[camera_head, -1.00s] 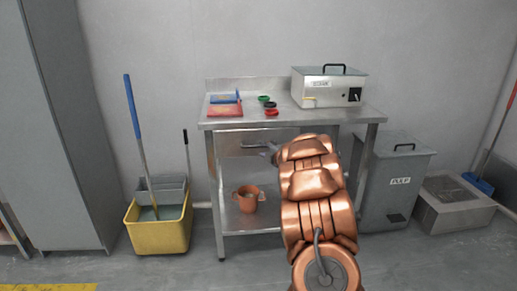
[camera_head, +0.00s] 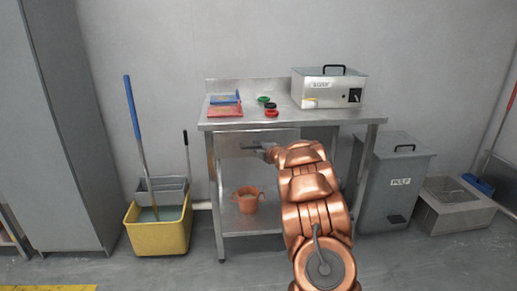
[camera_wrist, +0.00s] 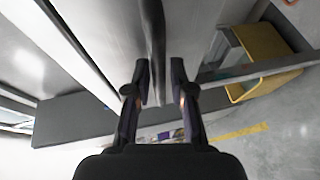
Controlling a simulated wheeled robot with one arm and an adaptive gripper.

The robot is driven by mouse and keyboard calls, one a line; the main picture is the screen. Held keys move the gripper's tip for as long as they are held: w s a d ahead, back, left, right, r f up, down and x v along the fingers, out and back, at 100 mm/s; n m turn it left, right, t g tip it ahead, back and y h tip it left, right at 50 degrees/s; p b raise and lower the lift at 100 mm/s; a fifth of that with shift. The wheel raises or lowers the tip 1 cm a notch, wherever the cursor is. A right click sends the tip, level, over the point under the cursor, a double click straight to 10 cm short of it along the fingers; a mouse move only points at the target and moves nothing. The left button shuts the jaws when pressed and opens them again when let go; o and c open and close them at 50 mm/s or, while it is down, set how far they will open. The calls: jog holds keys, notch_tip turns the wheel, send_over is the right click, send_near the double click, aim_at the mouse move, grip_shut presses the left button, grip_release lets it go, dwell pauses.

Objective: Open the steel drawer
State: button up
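The steel drawer (camera_head: 233,146) sits under the top of the steel table and looks shut. Its grey front also shows in the wrist view (camera_wrist: 108,35). A dark bar-like handle (camera_wrist: 154,40) stands out from that front. My gripper (camera_wrist: 158,78) has its two dark fingers apart, one on each side of the handle, with gaps visible beside it. I cannot tell how deep the fingers reach past the bar. In the head view, my gripper (camera_head: 263,152) is small at the drawer front, and my copper arm hides the right part of the drawer.
The steel table (camera_head: 340,117) carries a steel box (camera_head: 325,90), small coloured rings (camera_head: 270,105), and blue and red trays (camera_head: 226,111). A copper-coloured pot (camera_head: 248,201) stands on the lower shelf. A yellow mop bucket (camera_head: 160,235) is left; a grey bin (camera_head: 397,180) is right.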

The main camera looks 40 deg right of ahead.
grip_shut()
jog(key=shift+s, duration=0.1)
dwell(0.3)
